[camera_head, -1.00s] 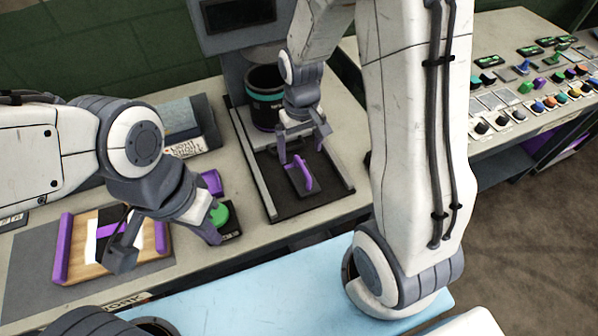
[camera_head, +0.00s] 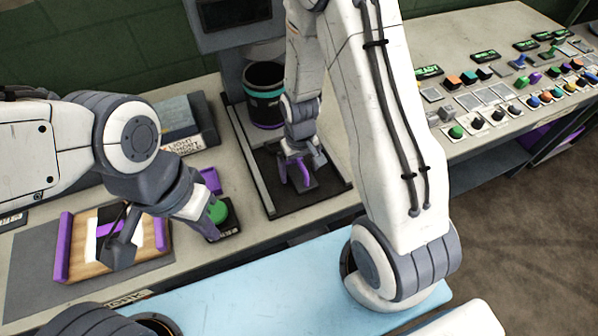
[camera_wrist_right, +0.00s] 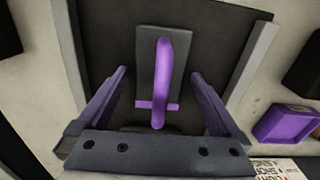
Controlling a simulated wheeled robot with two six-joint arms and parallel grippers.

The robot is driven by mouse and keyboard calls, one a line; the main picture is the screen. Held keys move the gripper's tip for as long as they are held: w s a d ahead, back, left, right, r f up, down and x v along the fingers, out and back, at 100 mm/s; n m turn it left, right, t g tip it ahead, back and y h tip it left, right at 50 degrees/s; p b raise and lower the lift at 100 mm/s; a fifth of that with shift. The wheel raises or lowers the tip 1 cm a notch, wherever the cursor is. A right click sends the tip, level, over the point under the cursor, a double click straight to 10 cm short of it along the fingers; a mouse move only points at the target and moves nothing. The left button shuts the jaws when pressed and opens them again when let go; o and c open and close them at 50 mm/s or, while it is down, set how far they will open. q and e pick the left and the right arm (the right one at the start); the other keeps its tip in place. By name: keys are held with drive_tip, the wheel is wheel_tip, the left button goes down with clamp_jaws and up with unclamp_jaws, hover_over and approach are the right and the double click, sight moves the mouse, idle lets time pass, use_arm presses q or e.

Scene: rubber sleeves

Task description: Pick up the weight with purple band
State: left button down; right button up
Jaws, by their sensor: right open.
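A dark block with a raised purple band (camera_head: 304,172) sits on the black tray (camera_head: 292,204) of the grey machine. In the right wrist view, the purple band (camera_wrist_right: 162,70) stands upright in the middle, on its dark plate. My right gripper (camera_head: 297,176) is open and low over the block. In the right wrist view its two fingers (camera_wrist_right: 160,78) stand on either side of the band, with gaps. In the head view the gripper partly hides the block. My left gripper (camera_head: 168,238) is open, near a green button and a wooden board.
A dark cylinder with a teal band (camera_head: 265,98) stands at the back of the machine. The green button (camera_head: 218,212) is left of the tray. The wooden board (camera_head: 84,262) has purple sides. A console with several coloured knobs (camera_head: 530,100) is at right.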

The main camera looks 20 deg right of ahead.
clamp_jaws()
drive_tip(key=shift+r, duration=0.1)
